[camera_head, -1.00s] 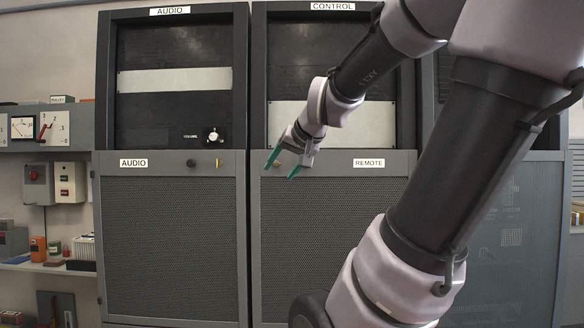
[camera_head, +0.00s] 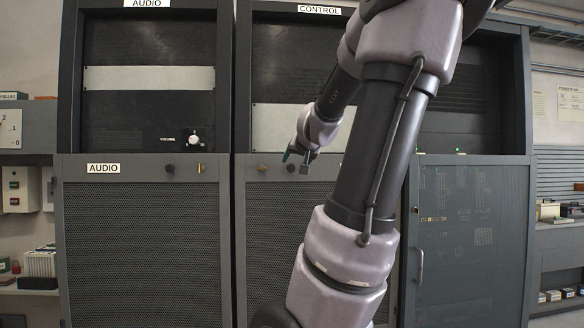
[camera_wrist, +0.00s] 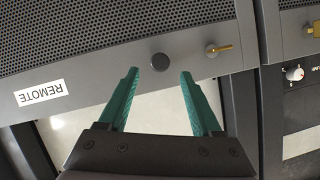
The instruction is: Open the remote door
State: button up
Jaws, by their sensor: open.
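The remote door (camera_head: 275,235) is the dark mesh lower door of the control rack, and it looks closed. Its REMOTE label (camera_wrist: 40,93) shows upside down in the wrist view; my arm hides it in the head view. A round dark knob (camera_wrist: 159,62) sits on the door's frame, with a brass key (camera_wrist: 219,49) beside it. My gripper (camera_wrist: 160,72), with green fingers, is open and empty. In the wrist view the knob appears between and just beyond the fingertips; I cannot tell whether they touch it. In the head view my gripper (camera_head: 298,157) is at the door's upper edge.
The audio rack (camera_head: 140,235) stands directly left, with its own knob and key. Shelves with small items line both sides. My arm covers part of the control rack.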

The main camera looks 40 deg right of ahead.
aim_at(292, 167)
jog(key=shift+x, duration=2.35)
grip_shut()
jog(key=shift+s, duration=0.1)
